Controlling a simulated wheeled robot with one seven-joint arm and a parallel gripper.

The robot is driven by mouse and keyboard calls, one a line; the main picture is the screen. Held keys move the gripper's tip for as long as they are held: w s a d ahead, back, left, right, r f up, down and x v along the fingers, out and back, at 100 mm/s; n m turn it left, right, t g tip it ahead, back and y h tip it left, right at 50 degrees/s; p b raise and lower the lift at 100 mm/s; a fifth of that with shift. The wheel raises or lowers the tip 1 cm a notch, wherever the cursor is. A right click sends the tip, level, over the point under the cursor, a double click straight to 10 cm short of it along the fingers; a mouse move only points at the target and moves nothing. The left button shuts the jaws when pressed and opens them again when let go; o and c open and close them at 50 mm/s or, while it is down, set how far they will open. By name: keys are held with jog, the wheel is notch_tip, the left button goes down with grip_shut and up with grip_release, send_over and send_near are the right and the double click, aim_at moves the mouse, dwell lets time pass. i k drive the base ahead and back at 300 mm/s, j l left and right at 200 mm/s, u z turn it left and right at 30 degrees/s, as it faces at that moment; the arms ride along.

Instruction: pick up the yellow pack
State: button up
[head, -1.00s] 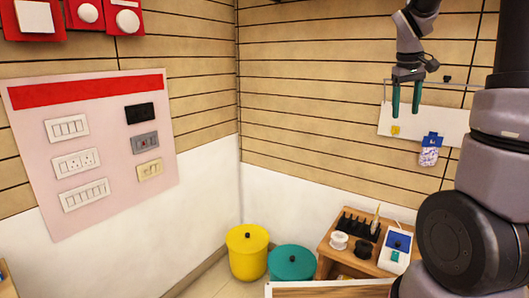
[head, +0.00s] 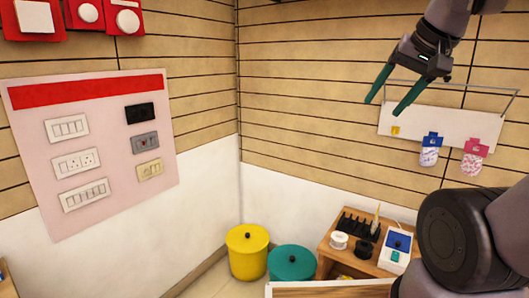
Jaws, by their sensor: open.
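A small yellow thing (head: 395,131) shows at the left end of the white panel on the right-hand slatted wall; it may be the yellow pack, but it is too small to tell. A blue-topped pack (head: 429,149) and a pink-topped pack (head: 473,158) hang to its right on the same panel. My gripper (head: 384,97) is open and empty. Its green fingers point down and left, and in the picture they lie above and to the left of the yellow thing. How far the gripper is from the wall I cannot tell.
The white panel (head: 452,129) has a thin rail above it. Below stands a wooden desk (head: 328,258) with spools, a black rack and a blue-and-white device (head: 397,248). A yellow bin (head: 247,252) and a teal bin (head: 291,262) stand in the corner.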

aim_at(375, 223)
jog(key=i+j+z, duration=0.2)
jog(key=z, duration=0.2)
jog(key=i+j+z, duration=0.5)
jog(key=j+z, duration=0.25)
jog(key=i+j+u, duration=0.15)
jog(key=i, duration=0.2)
jog(key=j+z, duration=0.4)
jog(key=j, duration=0.7)
jog(key=j+z, duration=0.25)
jog(key=k+j+z, duration=0.1)
jog(key=j+z, duration=0.2)
jog(key=j, duration=0.2)
jog(key=k+j+z, duration=0.1)
jog(key=z, duration=0.2)
